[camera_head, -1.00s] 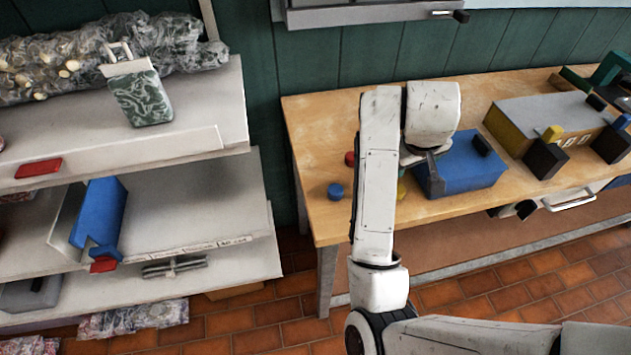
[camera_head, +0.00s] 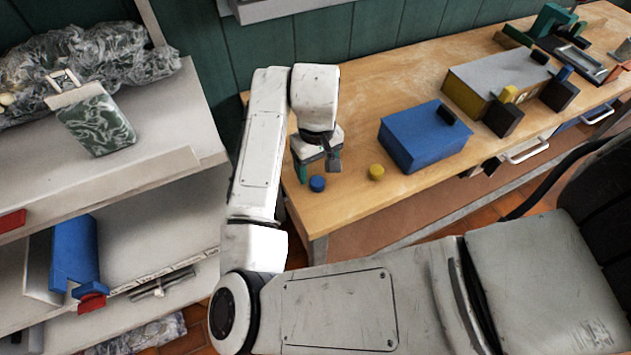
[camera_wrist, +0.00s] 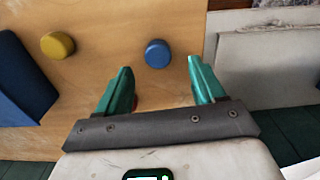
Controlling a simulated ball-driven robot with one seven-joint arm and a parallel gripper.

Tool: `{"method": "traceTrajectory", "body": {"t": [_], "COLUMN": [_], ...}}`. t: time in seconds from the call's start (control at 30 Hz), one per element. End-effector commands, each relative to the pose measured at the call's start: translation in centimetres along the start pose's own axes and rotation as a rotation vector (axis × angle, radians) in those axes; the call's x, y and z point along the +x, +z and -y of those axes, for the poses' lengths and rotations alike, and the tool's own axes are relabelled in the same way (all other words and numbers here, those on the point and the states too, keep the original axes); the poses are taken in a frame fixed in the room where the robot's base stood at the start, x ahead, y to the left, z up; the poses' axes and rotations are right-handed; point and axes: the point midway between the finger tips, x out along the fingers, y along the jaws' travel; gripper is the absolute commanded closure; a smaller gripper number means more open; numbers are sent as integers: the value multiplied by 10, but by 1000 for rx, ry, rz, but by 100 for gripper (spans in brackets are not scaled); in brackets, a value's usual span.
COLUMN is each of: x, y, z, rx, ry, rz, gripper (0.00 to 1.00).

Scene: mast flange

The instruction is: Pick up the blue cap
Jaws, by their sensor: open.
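The blue cap (camera_head: 317,183) lies on the wooden table near its left end. It also shows in the wrist view (camera_wrist: 157,53), just beyond the fingertips and roughly centred between them. My gripper (camera_head: 317,168) is above the table close to the blue cap, with its fingers pointing down. In the wrist view its two green fingers (camera_wrist: 160,66) stand wide apart with nothing between them. A bit of red shows beside the left finger; most of it is hidden.
A yellow cap (camera_head: 376,172) lies right of the blue cap. A blue box (camera_head: 425,138) stands further right, then a grey and yellow box (camera_head: 490,82) with dark blocks. A grey shelf unit (camera_head: 180,158) stands left of the table. The table's front edge is near the caps.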

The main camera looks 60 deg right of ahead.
Motion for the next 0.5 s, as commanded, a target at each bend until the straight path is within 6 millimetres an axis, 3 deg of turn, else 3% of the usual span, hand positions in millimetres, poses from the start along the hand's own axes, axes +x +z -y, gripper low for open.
{"method": "traceTrajectory", "body": {"t": [0.5], "x": [53], "y": [1], "z": [-2], "rx": [0], "ry": [0], "rz": [1], "gripper": [32]}}
